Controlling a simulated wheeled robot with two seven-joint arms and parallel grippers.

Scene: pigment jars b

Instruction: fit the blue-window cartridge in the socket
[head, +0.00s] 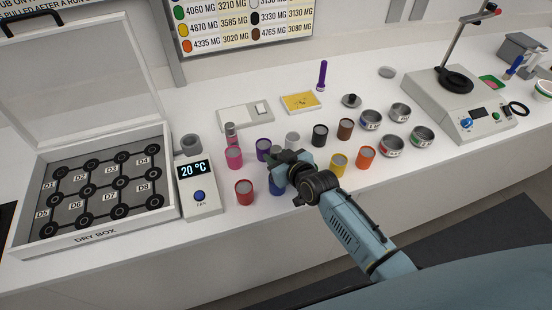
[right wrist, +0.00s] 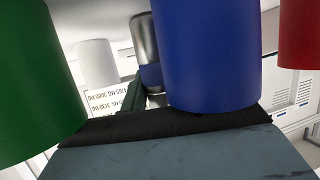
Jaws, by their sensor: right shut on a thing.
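My right gripper (head: 284,161) is among the pigment jars near the front of the bench, shut on a slim silver cartridge with a blue window (right wrist: 148,50). In the right wrist view the cartridge shows partly, behind a large blue jar (right wrist: 208,50). In the head view the gripper hides most of it. A grey ring-shaped fitting (head: 190,145) stands by the temperature unit (head: 197,188); I cannot tell whether it is the socket. My left gripper is not in view.
A red jar (head: 244,192) and pink jar (head: 234,158) stand left of the gripper; yellow (head: 338,165) and orange (head: 366,158) jars stand right. A silver cartridge with a pink band (head: 231,131) stands behind the pink jar. The open dry box (head: 95,238) is at left.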

